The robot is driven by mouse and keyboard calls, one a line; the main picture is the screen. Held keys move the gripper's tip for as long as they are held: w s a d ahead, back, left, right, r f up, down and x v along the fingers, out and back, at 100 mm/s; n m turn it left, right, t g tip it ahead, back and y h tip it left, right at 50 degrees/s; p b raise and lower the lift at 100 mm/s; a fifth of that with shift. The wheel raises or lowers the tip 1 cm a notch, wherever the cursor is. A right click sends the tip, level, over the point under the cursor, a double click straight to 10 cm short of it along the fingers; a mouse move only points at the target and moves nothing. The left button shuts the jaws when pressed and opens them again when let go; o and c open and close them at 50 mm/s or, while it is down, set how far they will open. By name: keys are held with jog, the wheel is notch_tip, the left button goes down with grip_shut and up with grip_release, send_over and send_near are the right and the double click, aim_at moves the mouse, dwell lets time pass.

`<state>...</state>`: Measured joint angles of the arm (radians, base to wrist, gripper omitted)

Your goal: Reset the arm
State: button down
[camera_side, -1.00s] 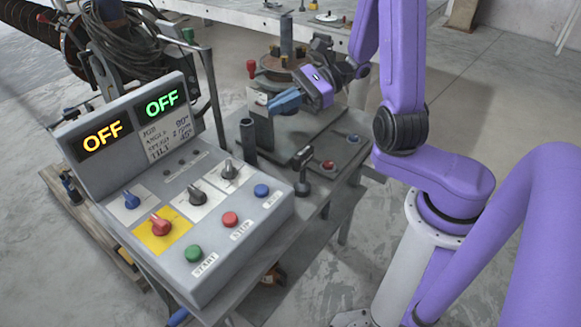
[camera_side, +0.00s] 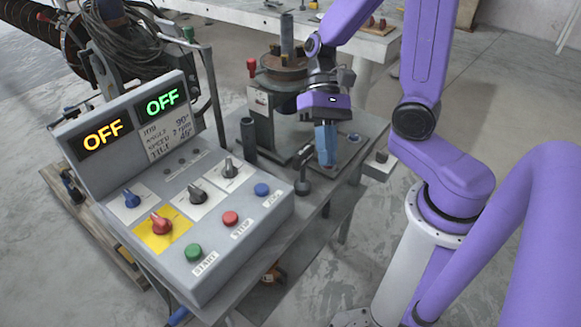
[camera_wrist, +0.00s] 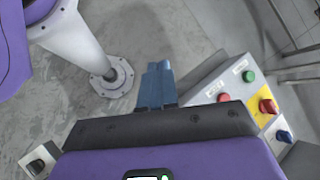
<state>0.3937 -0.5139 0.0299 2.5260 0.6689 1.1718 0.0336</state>
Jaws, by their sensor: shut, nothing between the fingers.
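My gripper (camera_side: 327,160) has blue fingers that are shut with nothing between them. In the side view it points down over the right part of the grey work table, beside the round positioner (camera_side: 287,68) and close to the small button plate (camera_side: 350,140). The side view cannot tell whether the fingertips touch the plate. In the wrist view the closed blue fingers (camera_wrist: 157,75) stand out over grey floor, left of the control box. My purple arm reaches in from the right.
A grey control box (camera_side: 190,225) stands at the front left, with knobs, a green button (camera_side: 194,252), a red button (camera_side: 230,219) and a blue button (camera_side: 262,190). Both its displays read OFF. A black-knobbed lever (camera_side: 303,170) stands near my gripper. Bare floor lies to the right.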

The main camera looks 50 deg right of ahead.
jog(key=s+d+r+n+t+h, duration=0.1)
jog(key=s+n+t+h, duration=0.5)
jog(key=n, duration=1)
jog(key=shift+s+d+r+n, duration=0.2)
jog(key=shift+s+d+n, duration=0.2)
jog(key=shift+s+d, duration=0.25)
